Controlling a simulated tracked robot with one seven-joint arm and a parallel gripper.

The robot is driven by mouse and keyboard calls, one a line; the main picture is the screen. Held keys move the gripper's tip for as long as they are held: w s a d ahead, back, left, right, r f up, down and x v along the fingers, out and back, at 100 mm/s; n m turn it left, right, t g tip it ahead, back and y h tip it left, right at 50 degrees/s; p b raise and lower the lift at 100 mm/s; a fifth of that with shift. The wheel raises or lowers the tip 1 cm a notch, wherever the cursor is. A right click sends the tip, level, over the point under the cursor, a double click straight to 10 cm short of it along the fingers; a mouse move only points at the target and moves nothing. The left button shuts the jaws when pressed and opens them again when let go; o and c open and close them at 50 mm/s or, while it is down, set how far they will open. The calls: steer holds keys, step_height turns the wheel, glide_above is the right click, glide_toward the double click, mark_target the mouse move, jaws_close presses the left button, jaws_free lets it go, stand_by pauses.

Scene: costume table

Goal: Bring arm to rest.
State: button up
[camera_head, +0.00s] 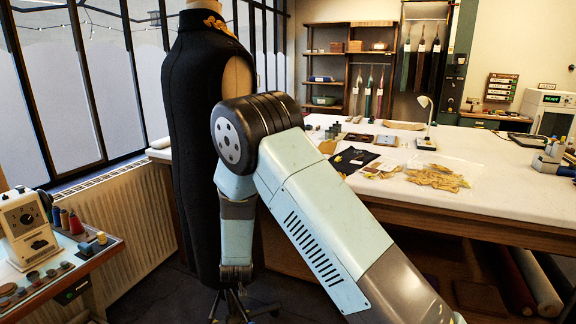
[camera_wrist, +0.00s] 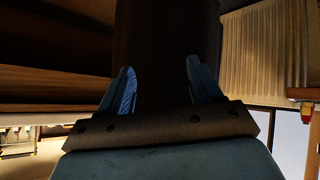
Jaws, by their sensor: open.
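My arm crosses the middle of the head view, rising from the lower right to a black joint and then hanging down in front of a dress form (camera_head: 190,130). The form wears a dark sleeveless garment with gold trim at the collar. My gripper's fingers do not show clearly in the head view. In the wrist view my gripper (camera_wrist: 160,90) is open, its two blue fingers apart with nothing between them. A dark upright shape, which looks like the dress form (camera_wrist: 165,40), stands behind the fingers. I cannot tell how near it is.
A long white table (camera_head: 500,190) with gold pieces, a lamp (camera_head: 426,125) and small tools stands at the right. A small bench (camera_head: 75,275) with a machine and thread spools is at the lower left. A radiator (camera_head: 125,225) runs under the window.

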steer(key=d+r+m+g, duration=0.1)
steer(key=d+r, duration=0.4)
steer(key=r, duration=0.4)
steer(key=d+r+m+g, duration=0.1)
steer(key=d+r, duration=0.4)
steer(key=r, duration=0.5)
steer(key=s+d+r+y, duration=0.1)
steer(key=s+d+r, duration=0.5)
steer(key=d+r, duration=0.55)
steer(key=s+d+r+m+g+h, duration=0.1)
steer(key=s+d+r+m, duration=0.1)
steer(key=s+d+r, duration=0.85)
steer(key=s+d+m+h, duration=0.1)
steer(key=s+d, duration=0.3)
steer(key=s, duration=0.5)
steer(key=s+d+m+g+h, duration=0.1)
steer(key=s+d, duration=0.4)
steer(key=s, duration=0.3)
steer(key=shift+s, duration=0.35)
steer(key=shift+c, duration=0.3)
